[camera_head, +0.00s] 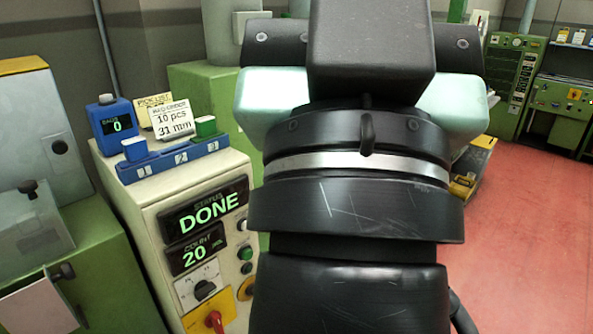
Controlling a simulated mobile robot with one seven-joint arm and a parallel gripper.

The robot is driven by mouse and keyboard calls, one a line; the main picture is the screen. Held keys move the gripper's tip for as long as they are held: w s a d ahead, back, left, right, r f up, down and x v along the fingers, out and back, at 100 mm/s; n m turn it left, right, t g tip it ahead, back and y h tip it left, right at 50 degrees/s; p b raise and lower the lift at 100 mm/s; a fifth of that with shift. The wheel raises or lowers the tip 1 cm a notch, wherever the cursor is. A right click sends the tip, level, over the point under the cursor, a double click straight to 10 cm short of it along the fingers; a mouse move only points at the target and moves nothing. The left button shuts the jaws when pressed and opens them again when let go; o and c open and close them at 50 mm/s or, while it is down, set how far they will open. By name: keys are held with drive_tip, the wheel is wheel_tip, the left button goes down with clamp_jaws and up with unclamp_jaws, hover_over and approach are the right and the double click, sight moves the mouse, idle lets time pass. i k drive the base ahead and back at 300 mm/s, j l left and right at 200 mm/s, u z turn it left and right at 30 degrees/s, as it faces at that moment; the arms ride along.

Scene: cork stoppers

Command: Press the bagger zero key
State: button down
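A cream machine cabinet (155,205) stands left of my arm, probably the bagger. Its status display (208,212) reads DONE and its count display (197,250) reads 20. On its right edge are a pale button (242,225), a green button (245,253) and a dark button (246,268). I cannot tell which, if any, is the zero key; my arm may hide more controls. A blue counter (112,125) on top shows BAGS 0. My black arm fills the middle of the view; no gripper fingers show.
A blue rack (172,160) numbered 1 to 3 holds a white-topped block (134,148) and a green one (206,127). A card (172,121) reads 10 pcs, 31 mm. A rotary dial (204,289) and red handle (214,320) sit low. Red floor (535,230) is open at right.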

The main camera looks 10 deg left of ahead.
sight(243, 225)
drive_tip(key=i+l+u, duration=0.1)
drive_tip(key=u, duration=0.25)
drive_tip(key=l+u, duration=0.15)
drive_tip(key=u, duration=0.2)
drive_tip(key=i+l+u, duration=0.1)
drive_tip(key=u, duration=0.25)
